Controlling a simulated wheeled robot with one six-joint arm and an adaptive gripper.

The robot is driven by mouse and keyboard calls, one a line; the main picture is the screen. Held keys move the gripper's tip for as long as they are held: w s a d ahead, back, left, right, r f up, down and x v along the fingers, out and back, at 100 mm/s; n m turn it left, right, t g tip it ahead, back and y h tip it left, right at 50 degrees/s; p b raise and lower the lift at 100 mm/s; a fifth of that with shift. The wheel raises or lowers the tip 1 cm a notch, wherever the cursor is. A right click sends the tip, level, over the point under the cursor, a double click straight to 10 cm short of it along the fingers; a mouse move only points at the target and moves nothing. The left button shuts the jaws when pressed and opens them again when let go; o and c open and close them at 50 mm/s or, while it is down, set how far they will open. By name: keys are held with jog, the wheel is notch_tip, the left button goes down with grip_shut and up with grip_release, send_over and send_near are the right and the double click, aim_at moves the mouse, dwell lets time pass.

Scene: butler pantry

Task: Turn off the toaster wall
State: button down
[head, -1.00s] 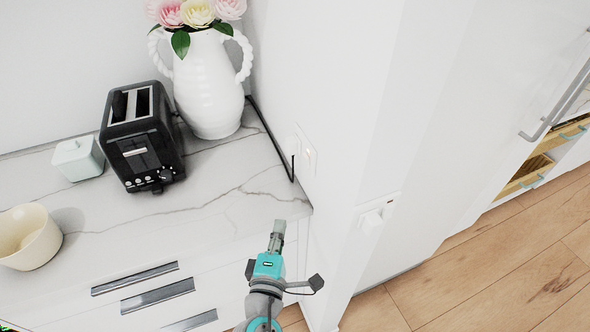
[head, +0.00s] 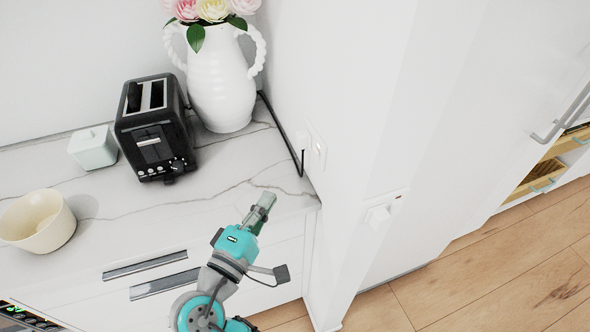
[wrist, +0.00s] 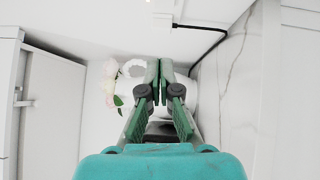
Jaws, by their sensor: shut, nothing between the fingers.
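The wall socket with its switch (head: 316,148) is a small white plate on the white side wall, right of the toaster (head: 155,128). The toaster is black and stands on the counter, with its black cord (head: 285,135) running along to the wall. The plate's switch position is too small to tell. In the wrist view a white fitting (wrist: 163,20) with the cord shows at the top. My gripper (head: 266,197) is shut and empty, over the counter's front right corner, below and left of the socket and apart from it. Its fingertips (wrist: 159,65) meet in the wrist view.
A white vase (head: 219,85) with flowers stands behind the toaster, near the wall. A cream bowl (head: 38,221) and a small pale box (head: 93,148) are at the left. Another white wall fitting (head: 379,214) is lower on the wall's front face. The counter's front right is clear.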

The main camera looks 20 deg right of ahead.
aim_at(316, 156)
jog(key=shift+s+d+x, duration=0.35)
jog(key=shift+x, duration=1.75)
jog(key=shift+s+d+x, duration=0.3)
jog(key=shift+x, duration=1.8)
jog(key=shift+s+d+x, duration=0.35)
jog(key=shift+x, duration=1.8)
jog(key=shift+d+r, duration=0.15)
jog(key=shift+r, duration=0.05)
